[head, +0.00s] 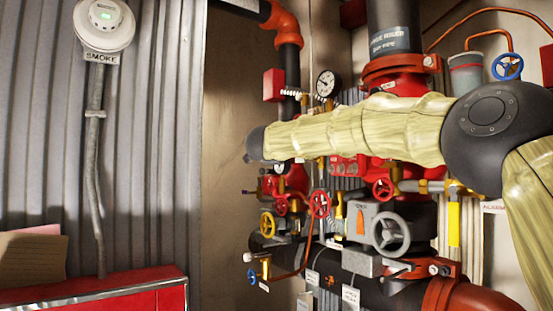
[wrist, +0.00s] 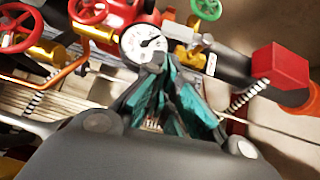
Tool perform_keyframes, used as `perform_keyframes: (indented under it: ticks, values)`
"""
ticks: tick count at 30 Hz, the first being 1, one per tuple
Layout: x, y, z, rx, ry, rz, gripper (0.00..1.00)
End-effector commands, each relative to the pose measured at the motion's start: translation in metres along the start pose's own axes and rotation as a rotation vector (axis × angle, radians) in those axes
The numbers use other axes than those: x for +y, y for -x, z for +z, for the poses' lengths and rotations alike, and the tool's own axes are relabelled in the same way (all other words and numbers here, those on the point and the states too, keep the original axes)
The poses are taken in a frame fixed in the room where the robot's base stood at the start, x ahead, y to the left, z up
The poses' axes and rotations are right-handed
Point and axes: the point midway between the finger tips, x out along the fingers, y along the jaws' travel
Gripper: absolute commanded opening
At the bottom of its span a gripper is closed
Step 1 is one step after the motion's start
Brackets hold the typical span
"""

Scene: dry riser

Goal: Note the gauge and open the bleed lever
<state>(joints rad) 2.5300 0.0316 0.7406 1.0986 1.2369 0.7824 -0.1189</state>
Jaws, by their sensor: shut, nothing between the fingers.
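A round white-faced gauge (head: 327,83) with a dark rim stands among the pipework in the head view. A gauge (wrist: 143,42) also shows in the wrist view, just beyond my fingertips; its dial is too small to read. My gripper (wrist: 172,70) is shut and empty, its teal-padded fingers together; it is not clear whether they touch the gauge. In the head view my arm crosses in front of the pipes and hides part of them. A yellow lever handle (head: 454,225) hangs down at the right; I cannot tell whether it is the bleed lever.
A red box (wrist: 280,65) with a coiled cable is near my gripper. A smoke detector (head: 104,22) is on the corrugated wall above a red cabinet (head: 110,292).

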Motion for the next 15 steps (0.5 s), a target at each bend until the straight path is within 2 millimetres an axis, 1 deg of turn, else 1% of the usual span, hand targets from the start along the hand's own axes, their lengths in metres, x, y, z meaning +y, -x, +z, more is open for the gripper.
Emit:
perform_keyframes:
  ticks: [2, 12, 15]
  values:
    - [0.001, 0.008, -0.008, -0.002, 0.0, -0.001, 0.0]
    - [0.002, 0.07, -0.008, -0.002, 0.001, -0.002, 0.0]
    - [0.002, 0.084, -0.01, 0.0, 0.001, -0.002, 0.0]
